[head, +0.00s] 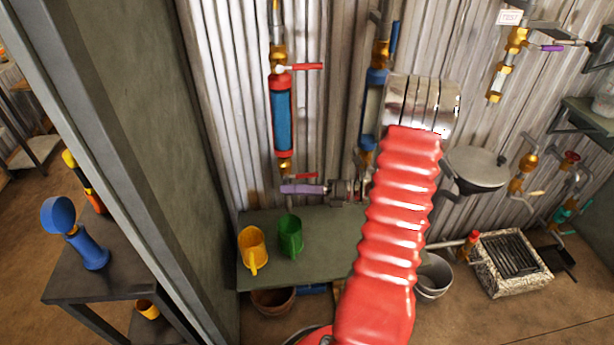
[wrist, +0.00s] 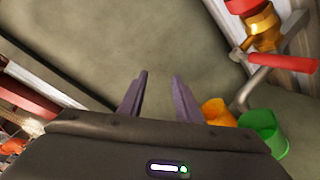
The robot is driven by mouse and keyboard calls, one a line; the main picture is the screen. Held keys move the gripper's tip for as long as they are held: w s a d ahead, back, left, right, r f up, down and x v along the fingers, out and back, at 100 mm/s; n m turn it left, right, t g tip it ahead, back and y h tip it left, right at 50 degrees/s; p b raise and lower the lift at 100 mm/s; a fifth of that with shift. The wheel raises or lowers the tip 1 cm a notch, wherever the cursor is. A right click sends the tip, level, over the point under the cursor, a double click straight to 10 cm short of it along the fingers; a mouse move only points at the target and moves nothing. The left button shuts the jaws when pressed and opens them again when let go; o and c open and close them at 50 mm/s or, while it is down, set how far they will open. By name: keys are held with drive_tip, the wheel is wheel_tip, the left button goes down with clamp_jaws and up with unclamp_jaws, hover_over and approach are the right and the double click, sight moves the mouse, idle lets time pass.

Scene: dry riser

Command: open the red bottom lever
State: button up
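The red bottom lever (head: 304,176) sticks out to the right from the brass valve (head: 285,163) below the blue cylinder. In the wrist view the same lever (wrist: 290,63) lies at the upper right, beside a brass fitting (wrist: 262,28). My gripper (head: 286,189) is just below the lever in the head view, its purple fingers pointing left. In the wrist view its two fingers (wrist: 159,76) stand apart with nothing between them. The lever is to the right of the fingers, and I see no contact. My red arm hides part of the wall.
A second red lever (head: 307,66) sits at the cylinder's top. A yellow jug (head: 252,248) and a green jug (head: 290,236) stand on the bench (head: 325,262) below my gripper. A grey-green side panel (head: 178,150) stands on the left. A grey spout (wrist: 248,92) hangs above the jugs.

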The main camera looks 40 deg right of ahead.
sight(308, 177)
drive_tip(key=s+d+f+m+t+h, duration=0.3)
drive_tip(key=d+f+m, duration=0.1)
drive_tip(key=d+m, duration=0.2)
drive_tip(key=s+d+f+m+t+h, duration=0.2)
drive_tip(key=d+f+m+t+h, duration=0.1)
drive_tip(key=d, duration=0.5)
wheel_tip(308, 177, down, 2)
drive_tip(key=m+h, duration=0.1)
drive_tip(key=m, duration=0.2)
drive_tip(key=shift+s+d+t, duration=0.3)
drive_tip(key=shift+s+d, duration=0.05)
drive_tip(key=shift+s, duration=0.05)
drive_tip(key=shift+f, duration=0.1)
drive_tip(key=x, duration=1.4)
drive_tip(key=shift+c, duration=0.3)
clamp_jaws()
drive_tip(key=shift+f, duration=0.1)
drive_tip(key=shift+s, duration=0.1)
